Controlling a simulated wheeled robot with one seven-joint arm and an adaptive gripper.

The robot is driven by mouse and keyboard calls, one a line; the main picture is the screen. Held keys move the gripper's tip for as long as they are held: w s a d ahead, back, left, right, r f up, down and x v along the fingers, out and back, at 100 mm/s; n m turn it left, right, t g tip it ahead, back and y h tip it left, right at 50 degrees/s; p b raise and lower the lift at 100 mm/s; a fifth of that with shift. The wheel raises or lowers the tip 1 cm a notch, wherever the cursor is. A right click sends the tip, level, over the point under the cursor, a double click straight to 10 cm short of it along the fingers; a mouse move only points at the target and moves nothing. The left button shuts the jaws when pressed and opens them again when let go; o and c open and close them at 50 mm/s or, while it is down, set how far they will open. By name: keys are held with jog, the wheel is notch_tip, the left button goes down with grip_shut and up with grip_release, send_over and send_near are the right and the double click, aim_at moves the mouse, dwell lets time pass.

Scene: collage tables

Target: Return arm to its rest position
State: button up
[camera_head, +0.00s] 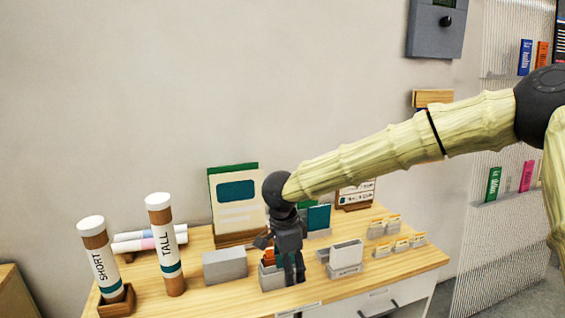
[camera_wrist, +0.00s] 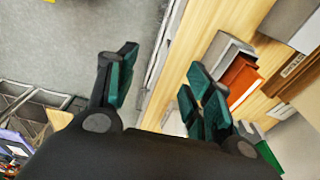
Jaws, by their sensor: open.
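My yellow-green arm (camera_head: 400,150) reaches in from the right side of the head view and bends down at a dark wrist. My gripper (camera_head: 291,278) hangs over the wooden table, in front of a small grey holder (camera_head: 269,281) with an orange item (camera_head: 267,257) in it. In the wrist view my gripper (camera_wrist: 163,88) has its green-padded fingers spread wide with nothing between them. The orange-brown item (camera_wrist: 238,80) is beside the right finger there; I cannot tell if they touch.
The table (camera_head: 205,293) also bears a tube marked SHORT (camera_head: 98,255), a tube marked TALL (camera_head: 165,243), a grey block (camera_head: 225,266), a white-fronted holder (camera_head: 346,256), several small card stands (camera_head: 384,226) and an upright board (camera_head: 237,205). A wall stands close behind.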

jog(key=s+d+f+n+t+h, duration=0.15)
jog(key=s+d+f, duration=0.3)
jog(key=f, duration=0.55)
jog(key=s+d+f+n+t, duration=0.1)
jog(key=s+d+f+n, duration=0.3)
jog(key=f, duration=0.6)
jog(key=s+d+f+n+t+h, duration=0.15)
jog(key=d+f, duration=0.35)
jog(key=f, duration=0.5)
jog(key=s+d+f+n+g+y, duration=0.1)
jog(key=s+d+f+n, duration=0.1)
jog(key=s, duration=0.8)
jog(key=s+d+f+n+g+y, duration=0.1)
jog(key=s+f, duration=0.4)
jog(key=s, duration=0.5)
jog(key=s+d+f+n+g+y, duration=0.2)
jog(key=s+d+f+n, duration=0.1)
jog(key=s, duration=0.7)
jog(key=shift+d+f+n, duration=0.2)
jog(key=shift+d+n, duration=0.1)
jog(key=shift+d, duration=0.35)
